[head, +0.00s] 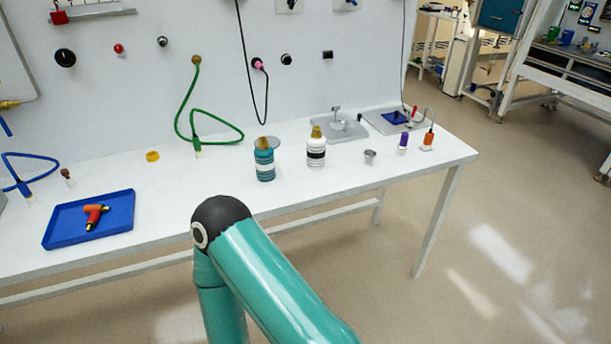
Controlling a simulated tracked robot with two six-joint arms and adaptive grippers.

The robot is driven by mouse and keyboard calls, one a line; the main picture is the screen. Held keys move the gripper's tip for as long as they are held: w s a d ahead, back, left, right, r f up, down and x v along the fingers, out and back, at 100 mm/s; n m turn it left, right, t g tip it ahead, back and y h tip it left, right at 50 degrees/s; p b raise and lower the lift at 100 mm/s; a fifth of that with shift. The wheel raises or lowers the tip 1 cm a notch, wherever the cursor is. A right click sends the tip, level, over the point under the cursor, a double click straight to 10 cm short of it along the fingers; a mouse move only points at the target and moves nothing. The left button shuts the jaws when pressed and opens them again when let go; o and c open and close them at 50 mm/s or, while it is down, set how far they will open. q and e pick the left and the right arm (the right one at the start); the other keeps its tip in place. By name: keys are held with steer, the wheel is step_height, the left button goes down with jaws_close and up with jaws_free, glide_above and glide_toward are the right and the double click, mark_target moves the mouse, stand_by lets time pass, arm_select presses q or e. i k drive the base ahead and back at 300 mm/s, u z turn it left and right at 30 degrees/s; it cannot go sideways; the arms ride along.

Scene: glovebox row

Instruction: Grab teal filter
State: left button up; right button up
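A teal cylinder (264,165) with a pale label band and a gold-brown top stands upright on the white bench. It looks like a bottle or filter, and it is the only small teal thing that I can make out on the bench. One of my teal arm links is in front of the bench at the bottom middle, below the cylinder and apart from it in the picture. Neither of my grippers is in view.
A white bottle (316,152) stands right of the cylinder, then a small grey cup (370,157). A blue tray (62,238) with a red-orange part (95,215) lies at left. A green hose (183,105) hangs behind. The bench front between tray and cylinder is clear.

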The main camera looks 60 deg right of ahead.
mark_target(263, 153)
steer(key=z, duration=0.05)
steer(key=k, duration=0.7)
steer(key=z, duration=0.9)
steer(key=i, duration=1)
steer(key=z, duration=0.05)
